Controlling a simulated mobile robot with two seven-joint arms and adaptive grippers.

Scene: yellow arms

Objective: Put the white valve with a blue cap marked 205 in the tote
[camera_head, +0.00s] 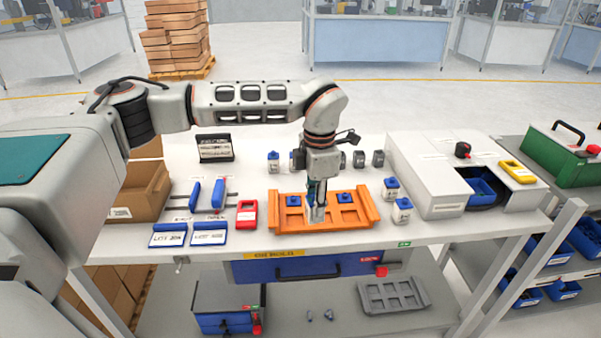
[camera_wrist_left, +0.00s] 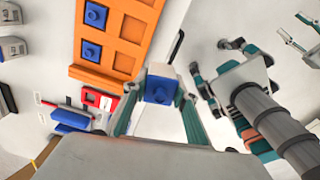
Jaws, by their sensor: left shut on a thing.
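My left gripper (camera_head: 316,208) is low over the orange tray (camera_head: 366,208), between two blue-capped parts in it (camera_head: 293,200) (camera_head: 344,197). In the left wrist view, its fingers (camera_wrist_left: 158,108) are shut on a white valve with a blue cap (camera_wrist_left: 160,89). The held valve's marking cannot be read. White valves with blue caps stand right of the tray (camera_head: 391,188) (camera_head: 402,209) and behind it (camera_head: 273,161). A blue bin (camera_head: 482,190), possibly the tote, sits in the white housing at right. My right gripper (camera_wrist_left: 222,70) shows in the wrist view; its opening is unclear.
A brown box (camera_head: 150,190) stands at the table's left. Blue-handled tools (camera_head: 218,194), a red device (camera_head: 247,214) and blue label holders (camera_head: 208,234) lie left of the tray. Dark grey parts (camera_head: 359,159) stand behind it. A yellow device (camera_head: 518,172) lies on the housing.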

